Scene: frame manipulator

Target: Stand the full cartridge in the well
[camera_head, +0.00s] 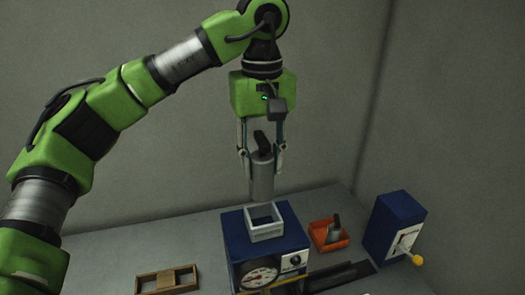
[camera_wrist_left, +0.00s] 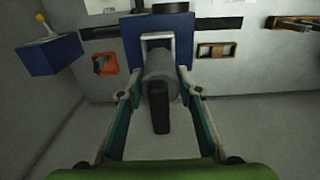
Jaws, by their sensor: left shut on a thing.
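My left gripper (camera_head: 262,158) is shut on a grey cylindrical cartridge (camera_head: 262,182) with a black handle on top. The cartridge hangs upright in the air, above the blue box and apart from it. The well (camera_head: 266,236), a pale square open frame, stands on top of the blue box (camera_head: 235,235). In the left wrist view the cartridge (camera_wrist_left: 160,64) and its black handle lie between the fingers, with part of the well (camera_wrist_left: 146,42) behind. Whether the cartridge is full cannot be seen. My right gripper is not in view.
An orange tray (camera_head: 318,240) to the right holds another grey piece with a dark top (camera_head: 335,229). A blue unit with a yellow-knobbed lever (camera_head: 396,222) stands further right. A wooden frame (camera_head: 150,284) lies left. The blue box has a dial (camera_head: 261,275) in front.

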